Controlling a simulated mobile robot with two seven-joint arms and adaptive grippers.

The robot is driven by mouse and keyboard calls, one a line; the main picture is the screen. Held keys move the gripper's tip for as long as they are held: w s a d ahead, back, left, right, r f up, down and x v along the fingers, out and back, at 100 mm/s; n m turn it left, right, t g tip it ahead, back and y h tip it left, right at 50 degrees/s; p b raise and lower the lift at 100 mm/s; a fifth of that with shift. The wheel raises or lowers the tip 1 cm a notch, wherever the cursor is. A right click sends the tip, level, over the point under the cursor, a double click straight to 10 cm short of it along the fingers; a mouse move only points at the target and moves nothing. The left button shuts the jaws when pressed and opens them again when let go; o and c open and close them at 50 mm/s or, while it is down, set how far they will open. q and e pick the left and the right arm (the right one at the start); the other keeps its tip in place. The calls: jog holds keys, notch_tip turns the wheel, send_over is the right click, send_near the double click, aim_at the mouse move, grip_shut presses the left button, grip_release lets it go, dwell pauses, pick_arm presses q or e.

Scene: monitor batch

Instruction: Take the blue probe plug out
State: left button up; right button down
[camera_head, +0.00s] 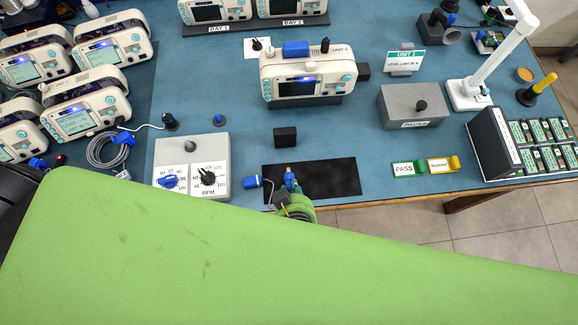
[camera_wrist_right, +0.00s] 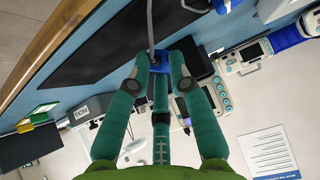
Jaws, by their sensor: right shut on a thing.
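My right gripper (camera_head: 290,183) is over the black mat (camera_head: 340,178) at the table's front edge. In the right wrist view its teal fingers (camera_wrist_right: 158,65) are shut on a small blue piece with a grey cable, which looks like the blue probe plug (camera_wrist_right: 158,54). The plug is largely hidden by the fingers. In the head view a blue cylinder (camera_head: 252,182) with a thin grey cable lies just left of the gripper. The plug is apart from the monitor (camera_head: 307,77), which stands farther back. My left gripper is not in view.
A grey box with dials (camera_head: 190,146) stands left of the mat, and a small black block (camera_head: 285,137) behind it. PASS (camera_head: 405,169) and yellow (camera_head: 443,165) trays, a grey box (camera_head: 412,106) and a card rack (camera_head: 492,142) are to the right. My green arm hides the foreground.

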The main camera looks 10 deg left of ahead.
jog(key=shift+f, duration=0.2)
dwell(0.3)
jog(key=shift+f+b, duration=0.75)
jog(key=shift+f, duration=0.1)
jog(key=c, duration=1.1)
grip_release()
jog(key=v, duration=1.2)
